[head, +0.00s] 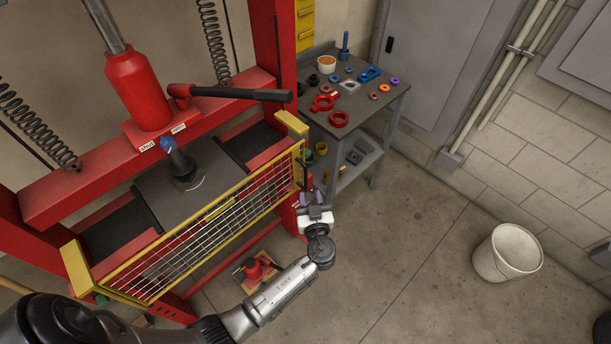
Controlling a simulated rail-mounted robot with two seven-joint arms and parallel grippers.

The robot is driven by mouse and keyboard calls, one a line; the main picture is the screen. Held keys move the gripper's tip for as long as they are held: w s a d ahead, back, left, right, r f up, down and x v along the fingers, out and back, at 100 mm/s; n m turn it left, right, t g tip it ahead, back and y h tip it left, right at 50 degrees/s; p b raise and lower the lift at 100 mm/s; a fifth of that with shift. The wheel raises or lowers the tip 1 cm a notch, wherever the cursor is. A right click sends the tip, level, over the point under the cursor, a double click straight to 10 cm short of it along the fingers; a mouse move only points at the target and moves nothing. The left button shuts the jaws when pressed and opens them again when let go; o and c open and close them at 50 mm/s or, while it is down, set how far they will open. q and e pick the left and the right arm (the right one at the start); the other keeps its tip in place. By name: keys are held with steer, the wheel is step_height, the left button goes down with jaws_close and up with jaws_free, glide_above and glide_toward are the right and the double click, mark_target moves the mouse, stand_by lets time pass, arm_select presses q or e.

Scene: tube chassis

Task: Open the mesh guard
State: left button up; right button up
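The mesh guard (205,235) is a wire panel in a yellow frame across the front of the red press. It looks closed between two yellow end posts. A dark upright handle (300,174) shows at its right end. My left gripper (311,197) is just below and right of that handle, beside the guard's right end. Its two purple-tipped fingers look apart, with nothing seen between them. I cannot tell whether it touches the guard. My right gripper is not in view.
A grey bench (377,113) with red, blue and orange parts stands right of the press. A black-gripped lever (240,93) sticks out above the guard. A white bucket (507,255) stands at the right. The floor between is clear.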

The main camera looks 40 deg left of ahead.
mark_target(306, 178)
arm_select(q)
steer(key=x, duration=0.8)
steer(key=shift+w+a+p, duration=0.1)
steer(key=shift+p, duration=0.2)
jaws_close()
